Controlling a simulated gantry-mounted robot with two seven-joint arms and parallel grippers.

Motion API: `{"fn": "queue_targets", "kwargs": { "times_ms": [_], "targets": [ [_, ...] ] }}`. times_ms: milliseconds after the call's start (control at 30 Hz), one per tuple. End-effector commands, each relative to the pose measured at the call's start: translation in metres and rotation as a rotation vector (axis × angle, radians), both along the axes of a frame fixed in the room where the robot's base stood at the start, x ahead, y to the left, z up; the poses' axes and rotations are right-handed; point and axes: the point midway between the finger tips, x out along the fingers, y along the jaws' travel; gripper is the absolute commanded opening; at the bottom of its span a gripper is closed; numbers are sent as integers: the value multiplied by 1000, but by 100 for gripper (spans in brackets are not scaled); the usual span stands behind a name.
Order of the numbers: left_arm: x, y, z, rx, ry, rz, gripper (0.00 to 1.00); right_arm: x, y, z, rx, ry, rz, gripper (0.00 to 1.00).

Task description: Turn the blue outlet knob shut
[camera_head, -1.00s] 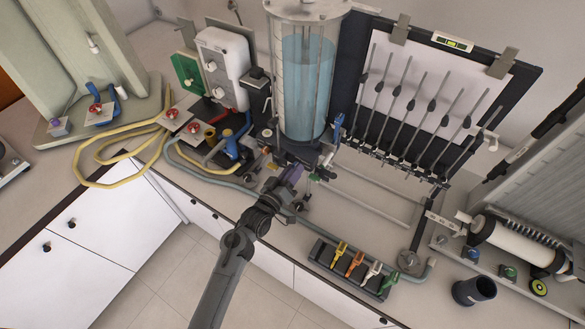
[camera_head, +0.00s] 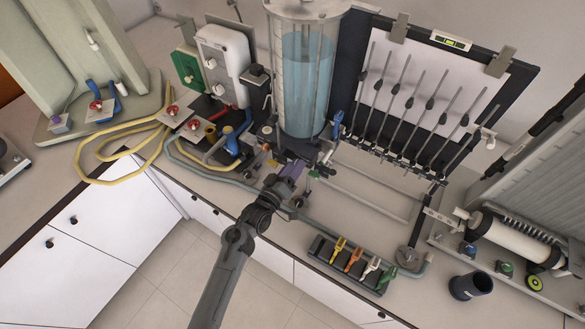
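A blue lever-like handle (camera_head: 337,123) stands upright just right of the clear water tank (camera_head: 305,85), by the left edge of the manometer board (camera_head: 430,88). I cannot tell for sure that it is the outlet knob, because other blue parts are in view. My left gripper (camera_head: 291,170) reaches up from below to the fittings under the tank's front. The fingertips are too small and crowded to show a gap or contact. My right gripper is not in view.
Blue-handled valves (camera_head: 236,142) stand left of the tank by yellow hoses (camera_head: 95,150). A rack of coloured clips (camera_head: 350,262) lies at the bench front. A dark cup (camera_head: 471,287) and a roller unit with small blue and green knobs (camera_head: 505,267) are at right.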

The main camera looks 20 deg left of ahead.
Motion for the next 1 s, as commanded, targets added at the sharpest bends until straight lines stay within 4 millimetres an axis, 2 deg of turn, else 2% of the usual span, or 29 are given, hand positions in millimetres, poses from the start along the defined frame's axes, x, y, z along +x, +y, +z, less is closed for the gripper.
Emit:
{"fn": "queue_targets", "kwargs": {
  "times_ms": [300, 467, 1000],
  "targets": [
    [0, 0, 0, 1, -2, 0, 54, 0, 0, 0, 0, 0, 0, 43],
    [-9, 2, 0, 2, -1, 1, 54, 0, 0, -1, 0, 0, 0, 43],
    [-91, 17, -1, 1, 1, 1, 54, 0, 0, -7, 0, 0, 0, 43]
  ]
}}
